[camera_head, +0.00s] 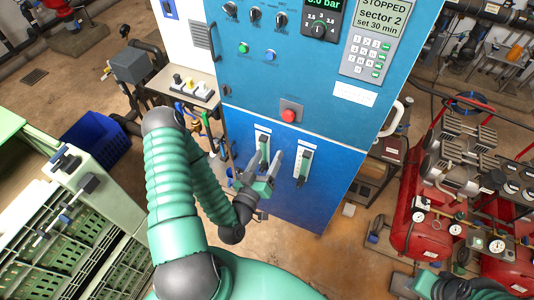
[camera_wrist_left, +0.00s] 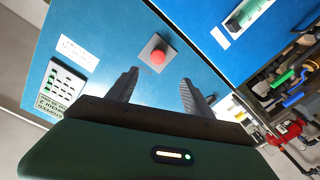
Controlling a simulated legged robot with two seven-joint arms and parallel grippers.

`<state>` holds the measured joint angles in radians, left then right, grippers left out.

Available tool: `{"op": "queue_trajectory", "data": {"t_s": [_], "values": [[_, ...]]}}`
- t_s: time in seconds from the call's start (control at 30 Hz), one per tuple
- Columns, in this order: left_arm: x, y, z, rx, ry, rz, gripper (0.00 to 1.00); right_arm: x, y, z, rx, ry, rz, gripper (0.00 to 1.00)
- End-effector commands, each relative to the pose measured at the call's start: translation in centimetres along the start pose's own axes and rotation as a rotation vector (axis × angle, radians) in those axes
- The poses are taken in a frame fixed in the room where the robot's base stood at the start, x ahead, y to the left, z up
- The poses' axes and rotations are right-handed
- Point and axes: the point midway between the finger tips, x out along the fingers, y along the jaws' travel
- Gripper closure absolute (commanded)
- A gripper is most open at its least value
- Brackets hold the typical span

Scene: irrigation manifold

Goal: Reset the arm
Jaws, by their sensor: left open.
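My left arm reaches up to the blue control cabinet (camera_head: 270,85). My left gripper (camera_head: 264,160) is open and empty in front of the cabinet's lower front, below the red button (camera_head: 291,113). In the left wrist view my two dark fingers (camera_wrist_left: 160,78) stand apart with nothing between them, and the red button (camera_wrist_left: 157,56) on its grey plate shows beyond them. The gripper looks apart from the button. My right gripper is not in view.
Two slotted lever plates sit on the lower cabinet front, the right one (camera_head: 304,162) clear of my gripper. A keypad (camera_head: 366,56) with a "STOPPED sector 2" display is above. Green crates (camera_head: 60,250) stand left, red compressor tanks (camera_head: 415,220) right.

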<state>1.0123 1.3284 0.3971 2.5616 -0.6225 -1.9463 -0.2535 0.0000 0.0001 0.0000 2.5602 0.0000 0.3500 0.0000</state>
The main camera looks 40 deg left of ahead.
Motion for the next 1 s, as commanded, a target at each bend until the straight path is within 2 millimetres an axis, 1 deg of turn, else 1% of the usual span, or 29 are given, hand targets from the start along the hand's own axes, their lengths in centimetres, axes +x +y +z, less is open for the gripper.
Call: {"op": "queue_trajectory", "data": {"t_s": [0.47,0.53,0.57,0.67,0.7,0.73,0.8,0.83,0.9,0.97,1.0], "values": [[-0.1,0.1,-0.1,0.001,0.006,0.002,0.41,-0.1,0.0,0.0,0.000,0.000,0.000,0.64],[0.0,0.2,0.3,0.009,-0.007,0.011,0.41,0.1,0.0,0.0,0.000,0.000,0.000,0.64],[0.2,0.3,0.8,0.020,-0.025,0.022,0.41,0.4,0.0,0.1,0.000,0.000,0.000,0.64],[1.0,1.3,4.8,0.114,-0.173,0.103,0.41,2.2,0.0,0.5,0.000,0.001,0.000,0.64],[1.2,1.6,7.2,0.173,-0.267,0.141,0.41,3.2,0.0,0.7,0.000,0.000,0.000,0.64],[1.4,1.7,9.1,0.225,-0.344,0.168,0.41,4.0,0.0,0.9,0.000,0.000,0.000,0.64],[1.2,1.4,13.1,0.352,-0.530,0.205,0.41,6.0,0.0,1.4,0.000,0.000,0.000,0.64],[1.0,1.2,14.5,0.404,-0.606,0.209,0.41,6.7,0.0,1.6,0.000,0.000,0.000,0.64],[0.3,0.3,16.6,0.508,-0.766,0.189,0.41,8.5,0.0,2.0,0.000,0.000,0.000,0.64],[-0.6,-0.4,17.5,0.578,-0.883,0.152,0.41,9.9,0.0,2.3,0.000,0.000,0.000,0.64],[-1.3,-0.7,17.8,0.612,-0.953,0.119,0.41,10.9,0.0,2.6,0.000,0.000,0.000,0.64]]}}
